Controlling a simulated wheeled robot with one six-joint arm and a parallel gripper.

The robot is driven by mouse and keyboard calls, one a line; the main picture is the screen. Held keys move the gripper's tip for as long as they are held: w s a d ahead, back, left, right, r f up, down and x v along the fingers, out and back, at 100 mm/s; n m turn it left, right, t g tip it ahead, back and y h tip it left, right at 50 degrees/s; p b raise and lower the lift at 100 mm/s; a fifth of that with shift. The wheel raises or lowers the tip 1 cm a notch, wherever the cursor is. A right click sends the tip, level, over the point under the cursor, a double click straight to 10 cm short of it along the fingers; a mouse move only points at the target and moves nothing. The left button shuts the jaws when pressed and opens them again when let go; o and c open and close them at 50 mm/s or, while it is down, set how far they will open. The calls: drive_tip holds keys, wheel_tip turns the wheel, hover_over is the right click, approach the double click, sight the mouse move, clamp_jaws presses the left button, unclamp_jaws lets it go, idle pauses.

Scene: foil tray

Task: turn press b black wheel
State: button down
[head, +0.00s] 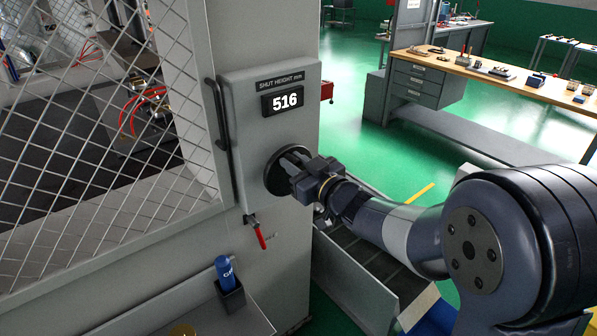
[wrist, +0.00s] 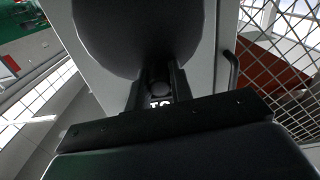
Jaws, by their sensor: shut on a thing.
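The black wheel (head: 272,176) sits on the grey press panel (head: 250,140), below a display (head: 283,101) that reads 516 under the words SHUT HEIGHT mm. My gripper (head: 293,172) is at the wheel's face and partly hides it. In the wrist view the wheel (wrist: 135,35) is a large dark disc filling the top middle. There the fingers of my gripper (wrist: 157,86) are shut on a small round dark part of the wheel.
A mesh guard door (head: 110,120) with a dark bar handle (head: 218,113) stands left of the wheel. A red-handled lever (head: 260,238) hangs below. A blue bottle (head: 225,271) stands in a dark holder at the lower left. A workbench (head: 490,75) stands back right beyond green floor.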

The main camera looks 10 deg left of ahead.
drive_tip(key=n+b, duration=0.2)
drive_tip(key=b, duration=0.1)
drive_tip(key=s+a+f+n+b, duration=0.1)
drive_tip(key=n+b, duration=0.2)
drive_tip(key=s+f+n+b, duration=0.1)
drive_tip(key=n+b, duration=0.1)
drive_tip(key=shift+s+a+n+b, duration=0.1)
drive_tip(key=shift+a+n+b, duration=0.2)
drive_tip(key=shift+a+b, duration=0.1)
drive_tip(key=c, duration=1.3)
unclamp_jaws()
drive_tip(key=shift+o, duration=0.2)
approach(276, 168)
drive_tip(key=v, duration=0.4)
drive_tip(key=shift+s, duration=0.1)
